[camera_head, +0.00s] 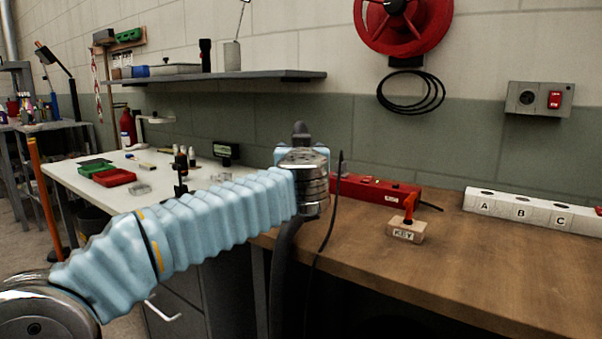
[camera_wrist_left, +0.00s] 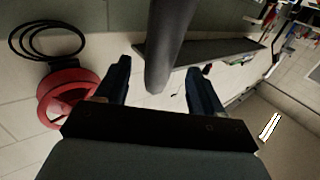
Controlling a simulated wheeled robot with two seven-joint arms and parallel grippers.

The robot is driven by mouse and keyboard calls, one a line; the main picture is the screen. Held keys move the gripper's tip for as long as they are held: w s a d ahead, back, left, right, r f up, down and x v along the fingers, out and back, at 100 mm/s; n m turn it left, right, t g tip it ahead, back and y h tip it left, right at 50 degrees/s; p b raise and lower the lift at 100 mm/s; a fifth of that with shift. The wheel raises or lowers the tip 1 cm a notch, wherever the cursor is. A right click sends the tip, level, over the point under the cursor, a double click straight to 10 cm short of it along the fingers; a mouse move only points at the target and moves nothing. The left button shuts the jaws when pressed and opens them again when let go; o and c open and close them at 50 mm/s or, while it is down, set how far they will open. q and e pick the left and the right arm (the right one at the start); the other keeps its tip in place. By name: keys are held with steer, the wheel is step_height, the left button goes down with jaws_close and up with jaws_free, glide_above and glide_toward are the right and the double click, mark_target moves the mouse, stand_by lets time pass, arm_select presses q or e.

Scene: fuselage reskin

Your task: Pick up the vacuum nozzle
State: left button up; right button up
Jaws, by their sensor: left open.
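The vacuum nozzle appears to be the dark grey tube (camera_wrist_left: 168,40) in the left wrist view, between the two fingers of my left gripper (camera_wrist_left: 160,85). Gaps show on both sides of the tube, so the jaws are not closed on it. In the head view my left arm, in a light blue sleeve, reaches to the bench corner, and its wrist hides most of my left gripper (camera_head: 301,150). A dark hose (camera_head: 284,262) hangs below the wrist at the bench edge. A dark rounded tip shows just above the wrist. My right gripper is not in view.
On the wooden bench (camera_head: 490,275) stand a red box (camera_head: 375,190), a block marked KEY (camera_head: 406,230) and a white strip marked A, B, C (camera_head: 520,210). A thin black cable (camera_head: 328,220) hangs by my wrist. A white table (camera_head: 85,182) stands left; a shelf (camera_head: 225,76) is above.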

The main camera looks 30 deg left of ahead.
arm_select(q)
steer(key=x, duration=0.7)
steer(key=shift+f, duration=0.1)
steer(key=shift+c, duration=0.4)
jaws_close()
